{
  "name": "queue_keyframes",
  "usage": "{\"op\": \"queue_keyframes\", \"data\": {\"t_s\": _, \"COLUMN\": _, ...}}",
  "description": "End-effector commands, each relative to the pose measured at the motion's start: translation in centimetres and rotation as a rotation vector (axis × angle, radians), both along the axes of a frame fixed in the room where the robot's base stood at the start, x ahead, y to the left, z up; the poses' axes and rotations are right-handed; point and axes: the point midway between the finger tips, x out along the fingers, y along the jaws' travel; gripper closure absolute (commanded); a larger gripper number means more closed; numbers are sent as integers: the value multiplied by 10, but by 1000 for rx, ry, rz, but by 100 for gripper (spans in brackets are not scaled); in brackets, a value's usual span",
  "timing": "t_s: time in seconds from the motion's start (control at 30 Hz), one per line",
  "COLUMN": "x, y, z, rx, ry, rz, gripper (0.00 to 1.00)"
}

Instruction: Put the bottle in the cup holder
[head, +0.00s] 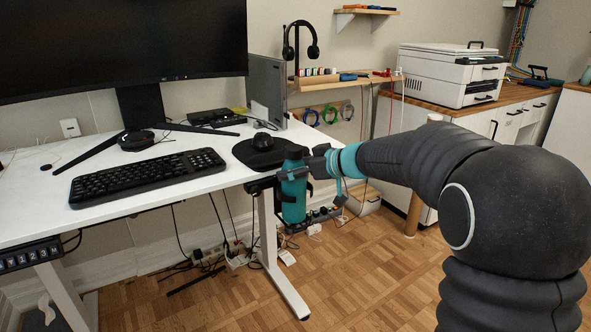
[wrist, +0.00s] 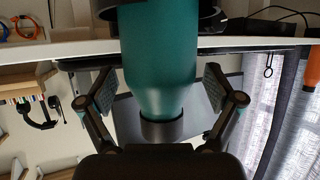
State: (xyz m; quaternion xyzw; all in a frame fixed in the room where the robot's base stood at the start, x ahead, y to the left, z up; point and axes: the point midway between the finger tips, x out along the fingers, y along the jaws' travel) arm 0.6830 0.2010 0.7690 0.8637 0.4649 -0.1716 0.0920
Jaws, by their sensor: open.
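The teal bottle (head: 293,201) stands upright in the black cup holder (head: 264,184) at the desk's right front edge. The holder's ring is around the bottle and its base (head: 292,227) is below it. In the wrist view, which looks upside down, the bottle (wrist: 158,62) tapers to a dark cap (wrist: 163,129), and a dark part of the holder (wrist: 212,22) shows at the top. My gripper (head: 318,161) is at the bottle's upper part. In the wrist view its open fingers (wrist: 158,84) stand on either side of the bottle, with gaps showing.
The white desk (head: 150,188) carries a keyboard (head: 148,176), a mouse on a dark pad (head: 264,150) and a monitor (head: 120,40). A wooden-topped cabinet with a printer (head: 450,78) stands at the back right. The floor (head: 365,275) in front is clear.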

Motion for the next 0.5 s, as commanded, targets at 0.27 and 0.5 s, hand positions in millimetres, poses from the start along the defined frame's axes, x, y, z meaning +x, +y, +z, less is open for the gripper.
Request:
{"op": "queue_keyframes", "data": {"t_s": 0.27, "x": -14, "y": -24, "z": 23, "rx": 0, "ry": -2, "rz": -4, "gripper": 9}}
{"op": "queue_keyframes", "data": {"t_s": 0.5, "x": -39, "y": -62, "z": 42, "rx": -1, "ry": -3, "rz": -3, "gripper": 9}}
